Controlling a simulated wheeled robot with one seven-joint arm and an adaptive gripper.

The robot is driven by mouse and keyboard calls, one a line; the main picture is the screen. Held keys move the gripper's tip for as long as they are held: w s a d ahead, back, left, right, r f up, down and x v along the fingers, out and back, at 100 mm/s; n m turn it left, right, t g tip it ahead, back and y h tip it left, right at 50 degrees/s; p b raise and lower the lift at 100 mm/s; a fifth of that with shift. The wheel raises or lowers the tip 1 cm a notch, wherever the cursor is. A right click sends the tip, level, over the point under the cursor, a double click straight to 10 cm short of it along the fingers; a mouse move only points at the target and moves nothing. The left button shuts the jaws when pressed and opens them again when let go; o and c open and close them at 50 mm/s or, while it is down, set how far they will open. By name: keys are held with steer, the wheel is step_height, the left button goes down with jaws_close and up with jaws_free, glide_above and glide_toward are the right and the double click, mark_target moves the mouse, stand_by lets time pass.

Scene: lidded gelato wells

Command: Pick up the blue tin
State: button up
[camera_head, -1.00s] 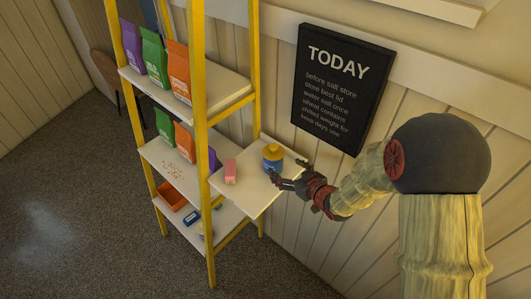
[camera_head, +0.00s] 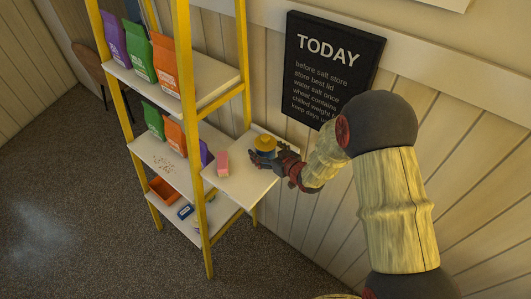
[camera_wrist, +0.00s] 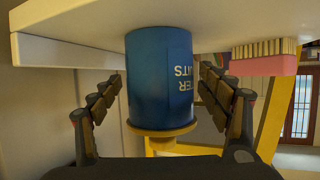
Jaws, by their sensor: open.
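The blue tin (camera_head: 265,154) with a yellow lid stands upright on the white side shelf (camera_head: 232,185). In the wrist view, which shows the scene upside down, the blue tin (camera_wrist: 158,80) has pale lettering on its side and sits between the two fingers of my gripper (camera_wrist: 162,88). The fingers are spread on either side of it, with a gap visible at least on the left. In the head view my gripper (camera_head: 281,162) is at the tin's right side and partly covers it.
A pink brush (camera_wrist: 265,60) with pale bristles stands on the same shelf, left of the tin in the head view (camera_head: 223,163). The yellow rack (camera_head: 182,60) holds several coloured bags. A black TODAY board (camera_head: 325,65) hangs on the wall behind.

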steer(key=shift+c, duration=0.3)
steer(key=c, duration=1.1)
steer(key=shift+c, duration=0.7)
steer(key=shift+r, duration=0.1)
steer(key=shift+r, duration=0.7)
steer(key=s+r, duration=0.1)
steer(key=r, duration=0.1)
steer(key=s+d+r, duration=0.1)
steer(key=s+r, duration=0.1)
steer(key=r, duration=0.1)
steer(key=s+d+r, duration=0.1)
steer(key=r, duration=0.1)
steer(key=shift+s+d+r, duration=0.15)
steer(key=shift+s+r, duration=0.05)
steer(key=shift+r, duration=0.1)
steer(key=a+v, duration=0.1)
steer(key=v, duration=0.9)
steer(key=shift+s, duration=0.25)
